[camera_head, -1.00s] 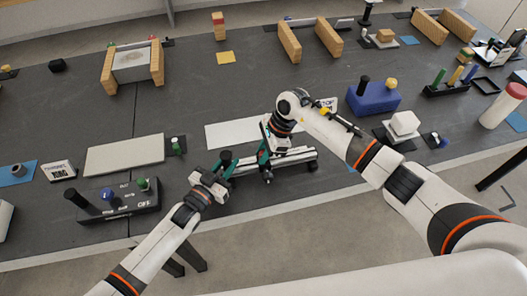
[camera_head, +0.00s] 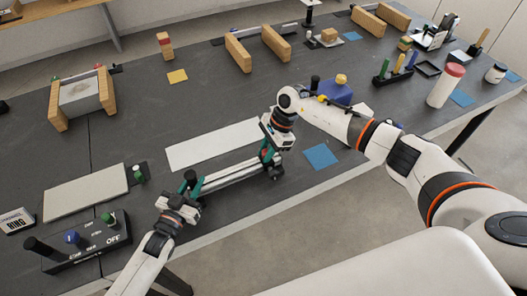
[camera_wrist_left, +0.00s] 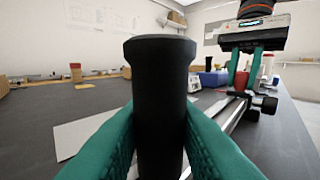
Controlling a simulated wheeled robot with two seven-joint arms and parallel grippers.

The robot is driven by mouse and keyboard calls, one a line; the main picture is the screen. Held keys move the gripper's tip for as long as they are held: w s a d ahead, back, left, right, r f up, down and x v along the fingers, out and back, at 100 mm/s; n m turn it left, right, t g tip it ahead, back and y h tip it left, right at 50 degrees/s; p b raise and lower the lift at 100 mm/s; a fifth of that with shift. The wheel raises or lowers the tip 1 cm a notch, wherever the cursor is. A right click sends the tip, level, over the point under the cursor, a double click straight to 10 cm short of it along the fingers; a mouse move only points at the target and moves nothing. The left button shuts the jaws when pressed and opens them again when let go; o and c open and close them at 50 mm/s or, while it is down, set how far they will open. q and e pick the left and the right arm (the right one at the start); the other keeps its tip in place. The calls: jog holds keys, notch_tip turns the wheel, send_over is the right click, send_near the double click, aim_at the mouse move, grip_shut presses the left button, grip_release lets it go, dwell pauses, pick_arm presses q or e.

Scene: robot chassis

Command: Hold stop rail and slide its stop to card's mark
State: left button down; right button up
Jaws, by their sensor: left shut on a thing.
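The stop rail (camera_head: 230,176) is a long pale rail near the table's front edge. A black upright handle (camera_head: 190,177) stands at its left end. My left gripper (camera_head: 188,193) is shut on this handle, which fills the middle of the left wrist view (camera_wrist_left: 160,95). My right gripper (camera_head: 268,153) points down at the rail's right part. In the left wrist view, its green fingers (camera_wrist_left: 243,70) stand on either side of a small red piece, apparently the stop (camera_wrist_left: 243,81); I cannot tell whether they grip it.
A long white sheet (camera_head: 212,145) lies behind the rail. A blue block (camera_head: 336,92) stands behind my right arm, and a blue mat (camera_head: 320,157) lies right of the rail. A switch box (camera_head: 88,243) and a grey board (camera_head: 85,192) are at the left.

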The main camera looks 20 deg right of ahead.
jog(key=o, duration=0.4)
jog(key=shift+c, duration=0.2)
jog(key=v, duration=1.2)
pick_arm(q)
jog(key=c, duration=0.5)
grip_release()
